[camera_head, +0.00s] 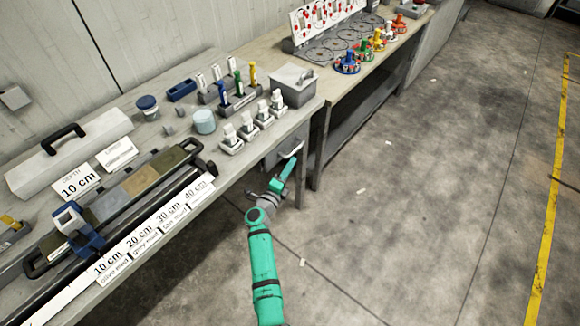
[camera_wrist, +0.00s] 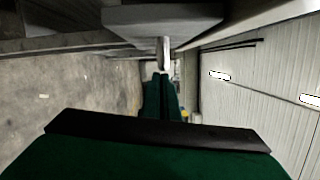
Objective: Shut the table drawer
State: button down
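The table drawer (camera_head: 279,153) is a grey box under the right end of the near table, with a pale bar handle (camera_head: 292,150) on its front. In the wrist view the drawer (camera_wrist: 165,22) spans the top, and its handle (camera_wrist: 165,54) lies just beyond my fingertips. My teal gripper (camera_head: 288,167) is at the drawer front, close to the handle. In the wrist view the two green fingers of my gripper (camera_wrist: 162,78) lie together with only a thin dark line between them. I cannot tell whether they touch the handle. How far the drawer stands out is unclear.
The near table (camera_head: 230,172) carries a grey lidded box (camera_head: 292,86), white blocks, a core tray and labels. A second table (camera_head: 340,90) with coloured pieces adjoins it. The concrete floor (camera_head: 430,180) on the right is mostly clear.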

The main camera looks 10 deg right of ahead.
jog(key=shift+w+a+r, duration=0.3)
jog(key=shift+w+a, duration=0.05)
jog(key=shift+a, duration=0.1)
jog(key=s+a+f, duration=0.2)
jog(key=s, duration=0.9)
jog(key=shift+s+a, duration=0.15)
jog(key=shift+s, duration=0.2)
jog(key=shift+s, duration=0.1)
jog(key=s+a+r+n+y, duration=0.3)
jog(key=s+n, duration=0.6)
jog(key=s, duration=0.6)
jog(key=s+a+r+n+y, duration=0.3)
jog(key=s+n, duration=0.6)
jog(key=s, duration=0.6)
jog(key=s+a+r+n+y, duration=0.3)
jog(key=s+n, duration=0.6)
jog(key=s, duration=0.7)
notch_tip(320, 180, up, 3)
jog(key=shift+y, duration=1)
